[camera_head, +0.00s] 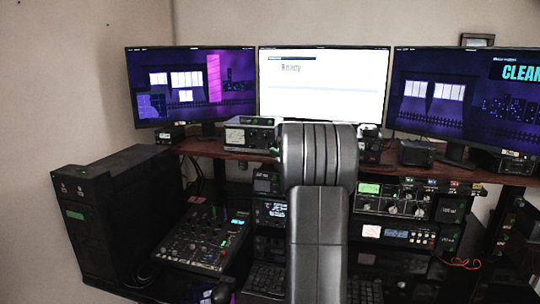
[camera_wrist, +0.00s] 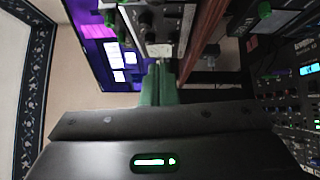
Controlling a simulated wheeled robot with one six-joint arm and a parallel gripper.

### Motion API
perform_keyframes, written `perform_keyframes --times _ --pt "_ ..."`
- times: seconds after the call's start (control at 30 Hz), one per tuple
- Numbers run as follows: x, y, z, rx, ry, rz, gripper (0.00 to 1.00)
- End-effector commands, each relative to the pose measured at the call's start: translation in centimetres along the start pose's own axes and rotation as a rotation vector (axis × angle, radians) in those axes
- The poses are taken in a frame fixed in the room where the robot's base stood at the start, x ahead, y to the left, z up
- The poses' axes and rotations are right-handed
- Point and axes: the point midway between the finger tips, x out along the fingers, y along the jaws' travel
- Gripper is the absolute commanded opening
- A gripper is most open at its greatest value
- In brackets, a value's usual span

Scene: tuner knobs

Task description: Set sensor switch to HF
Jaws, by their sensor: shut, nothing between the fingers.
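A box with a pale meter face and dark knobs (camera_wrist: 150,18) fills the upper middle of the wrist view, turned sideways. A meter box (camera_head: 250,135) of similar look stands on the brown shelf in the head view. I cannot read any label, so I cannot tell which control is the sensor switch or how it is set. My gripper (camera_wrist: 160,72) shows in the wrist view as green fingers, shut and empty. Its tips point at the lower part of the meter box; I cannot tell whether they touch it.
The brown shelf's edge (camera_wrist: 205,38) runs just right of my fingers in the wrist view. A mixer (camera_head: 203,238) and a black tower (camera_head: 110,215) are at left. Several radios crowd the lower level.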

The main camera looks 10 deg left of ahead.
Motion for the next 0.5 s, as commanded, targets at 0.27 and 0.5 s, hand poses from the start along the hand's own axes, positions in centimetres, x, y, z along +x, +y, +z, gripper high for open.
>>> perform_keyframes --times 0.27,0.5 --pt "-3.6 0.4 0.0 -0.001 -0.001 0.000 0.00" --pt "-4.0 0.5 0.0 -0.001 0.001 0.000 0.00"
